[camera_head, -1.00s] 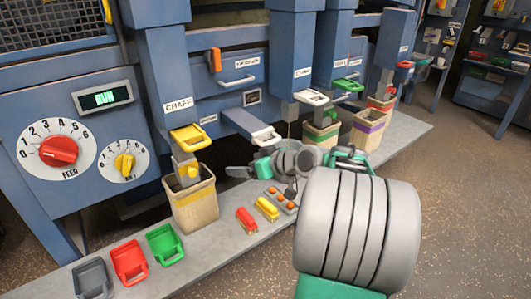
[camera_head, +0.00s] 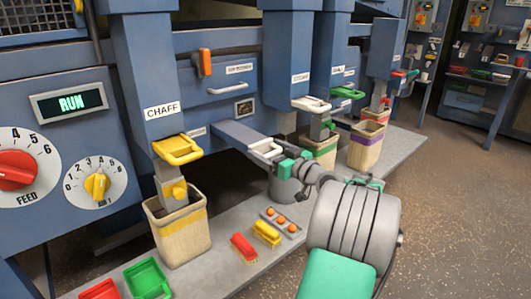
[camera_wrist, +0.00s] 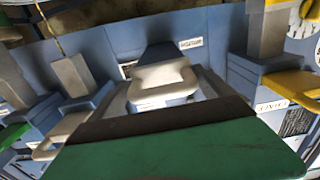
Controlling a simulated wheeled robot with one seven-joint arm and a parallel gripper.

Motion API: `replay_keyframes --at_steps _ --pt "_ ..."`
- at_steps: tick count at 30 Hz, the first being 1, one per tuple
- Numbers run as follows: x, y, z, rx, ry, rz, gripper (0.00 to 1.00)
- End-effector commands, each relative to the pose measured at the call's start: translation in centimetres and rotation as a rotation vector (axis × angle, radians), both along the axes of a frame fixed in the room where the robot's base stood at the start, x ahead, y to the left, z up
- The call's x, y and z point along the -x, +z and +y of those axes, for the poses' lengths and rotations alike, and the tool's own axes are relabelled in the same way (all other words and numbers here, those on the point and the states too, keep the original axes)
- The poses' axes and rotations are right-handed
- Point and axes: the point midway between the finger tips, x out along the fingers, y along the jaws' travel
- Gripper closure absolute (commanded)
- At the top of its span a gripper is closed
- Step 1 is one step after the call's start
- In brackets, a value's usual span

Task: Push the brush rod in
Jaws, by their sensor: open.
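A white loop handle (camera_head: 265,149) sits on the front end of a blue bar (camera_head: 232,133) that sticks out from the machine front. It is the likely brush rod, though its label is too small to read. In the wrist view the white handle (camera_wrist: 163,82) is straight ahead, with the dark bar behind it. My gripper (camera_head: 290,157) is open and empty, right beside the handle at its near right side. I cannot tell whether it touches. In the wrist view a green finger with a dark pad (camera_wrist: 180,140) crosses the bottom and hides what lies below.
The yellow chaff handle (camera_head: 178,151) and a bin (camera_head: 180,228) are to the left. Red (camera_head: 244,246) and yellow (camera_head: 266,233) brushes lie on the bench. Other white and green handles are to the right. Floor on the right is free.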

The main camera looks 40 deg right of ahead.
Motion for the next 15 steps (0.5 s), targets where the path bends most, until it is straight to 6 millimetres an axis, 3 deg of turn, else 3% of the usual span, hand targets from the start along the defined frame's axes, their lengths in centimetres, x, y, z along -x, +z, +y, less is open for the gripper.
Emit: replay_keyframes --at_steps 3,10,15 --pt "-0.93 -0.07 0.12 -0.001 0.001 0.0 0.09" --pt "-1.05 -0.01 0.2 -0.001 0.002 0.0 0.1" --pt "-1.04 -0.02 0.22 -0.001 0.002 0.001 0.24"
